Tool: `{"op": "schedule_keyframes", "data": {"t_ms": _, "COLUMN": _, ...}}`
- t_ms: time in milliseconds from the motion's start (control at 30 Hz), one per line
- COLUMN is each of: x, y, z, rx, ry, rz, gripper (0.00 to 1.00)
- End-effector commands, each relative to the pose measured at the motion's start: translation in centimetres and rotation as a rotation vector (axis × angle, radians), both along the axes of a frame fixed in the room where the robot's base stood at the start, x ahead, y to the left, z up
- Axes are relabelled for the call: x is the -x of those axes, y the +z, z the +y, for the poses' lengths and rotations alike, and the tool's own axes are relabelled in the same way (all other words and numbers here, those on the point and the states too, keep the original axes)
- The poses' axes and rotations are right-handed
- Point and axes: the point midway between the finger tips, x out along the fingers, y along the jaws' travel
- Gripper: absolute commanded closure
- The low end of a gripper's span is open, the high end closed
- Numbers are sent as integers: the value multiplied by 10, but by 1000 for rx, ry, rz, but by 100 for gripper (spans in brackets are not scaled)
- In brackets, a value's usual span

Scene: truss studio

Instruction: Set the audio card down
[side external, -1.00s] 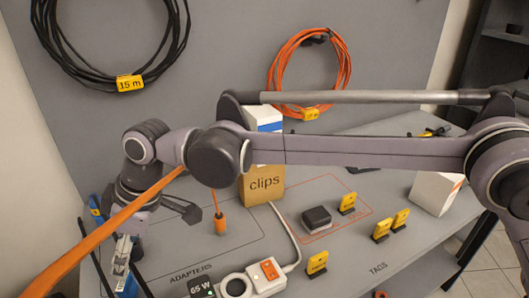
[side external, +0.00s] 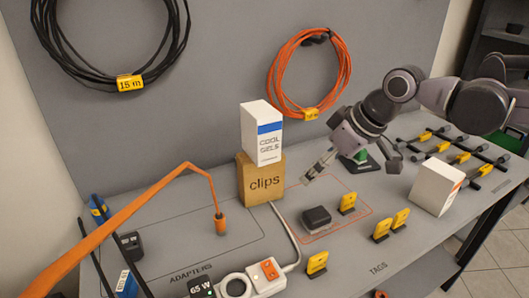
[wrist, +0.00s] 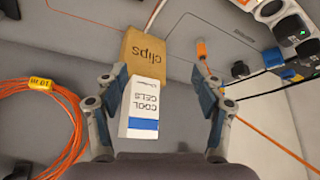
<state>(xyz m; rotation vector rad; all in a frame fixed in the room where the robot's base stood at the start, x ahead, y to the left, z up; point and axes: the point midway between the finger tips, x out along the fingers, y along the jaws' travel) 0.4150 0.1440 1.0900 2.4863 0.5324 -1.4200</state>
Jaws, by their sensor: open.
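Several small yellow cards stand upright on the bench: one (side external: 347,203) beside a dark block, a pair (side external: 382,229) (side external: 401,219) to its right, and one (side external: 316,263) nearer the front by the power strip. Their lettering is too small to read, so I cannot tell which is the audio card. My gripper (side external: 352,174) is open above the back right of the bench, behind the dark block, with nothing seen in it. In the wrist view its fingers (wrist: 158,82) are spread and empty.
A white-and-blue box (side external: 262,135) stands on the clips box (side external: 262,180). A dark block (side external: 316,217) lies in an orange outline. An orange cable (side external: 130,222) arches at left.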

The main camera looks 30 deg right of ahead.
Motion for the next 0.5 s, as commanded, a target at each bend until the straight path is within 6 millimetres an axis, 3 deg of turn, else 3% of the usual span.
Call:
{"op": "schedule_keyframes", "data": {"t_ms": 33, "x": 13, "y": -6, "z": -23, "rx": -5, "ry": -54, "rz": -9, "gripper": 31}}
{"op": "schedule_keyframes", "data": {"t_ms": 200, "x": 54, "y": -30, "z": -83, "rx": -19, "ry": -214, "rz": -41, "gripper": 31}}
{"op": "schedule_keyframes", "data": {"t_ms": 333, "x": 83, "y": -51, "z": -115, "rx": -29, "ry": -321, "rz": -61, "gripper": 31}}
{"op": "schedule_keyframes", "data": {"t_ms": 500, "x": 106, "y": -73, "z": -139, "rx": -35, "ry": -407, "rz": -81, "gripper": 31}}
